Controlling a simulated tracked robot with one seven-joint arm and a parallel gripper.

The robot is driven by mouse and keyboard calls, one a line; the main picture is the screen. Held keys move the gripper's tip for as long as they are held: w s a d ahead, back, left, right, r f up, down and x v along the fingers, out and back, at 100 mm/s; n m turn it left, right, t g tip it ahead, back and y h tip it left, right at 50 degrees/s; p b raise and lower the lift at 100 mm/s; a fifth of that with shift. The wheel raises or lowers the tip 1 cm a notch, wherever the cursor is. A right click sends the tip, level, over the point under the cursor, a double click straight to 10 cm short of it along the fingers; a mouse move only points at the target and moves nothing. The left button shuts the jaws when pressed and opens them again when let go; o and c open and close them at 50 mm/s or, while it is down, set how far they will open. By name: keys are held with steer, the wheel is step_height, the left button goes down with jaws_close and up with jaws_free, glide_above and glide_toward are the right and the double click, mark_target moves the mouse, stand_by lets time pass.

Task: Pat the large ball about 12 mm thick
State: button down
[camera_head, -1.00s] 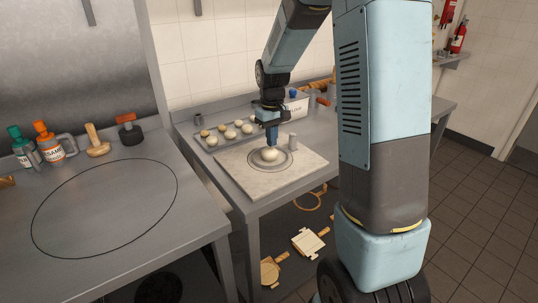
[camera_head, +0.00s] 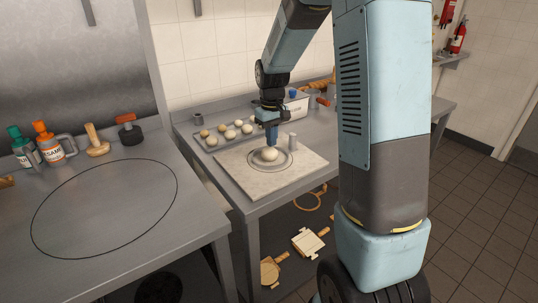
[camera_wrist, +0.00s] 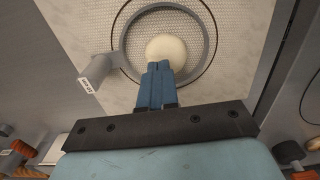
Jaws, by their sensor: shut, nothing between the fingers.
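The large dough ball (camera_head: 270,154) sits inside a ring marked on the pale square board (camera_head: 305,175). It looks rounded. My gripper (camera_head: 272,142) is shut and empty, pointing down just above the ball. In the wrist view the shut blue fingers (camera_wrist: 157,68) overlap the near edge of the pale ball (camera_wrist: 166,48). I cannot tell whether the fingertips touch it.
A tray (camera_head: 212,144) with several smaller balls lies behind the board. The left counter (camera_head: 105,208) is mostly clear.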

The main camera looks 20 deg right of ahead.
steer(key=shift+f, duration=0.15)
stand_by(0.5)
steer(key=shift+f, duration=0.35)
steer(key=shift+f, duration=0.35)
stand_by(2.0)
steer(key=shift+r, duration=0.1)
stand_by(0.6)
steer(key=shift+r, duration=1.4)
steer(key=shift+s+a+r, duration=0.3)
steer(key=shift+s, duration=0.3)
steer(key=shift+f, duration=0.25)
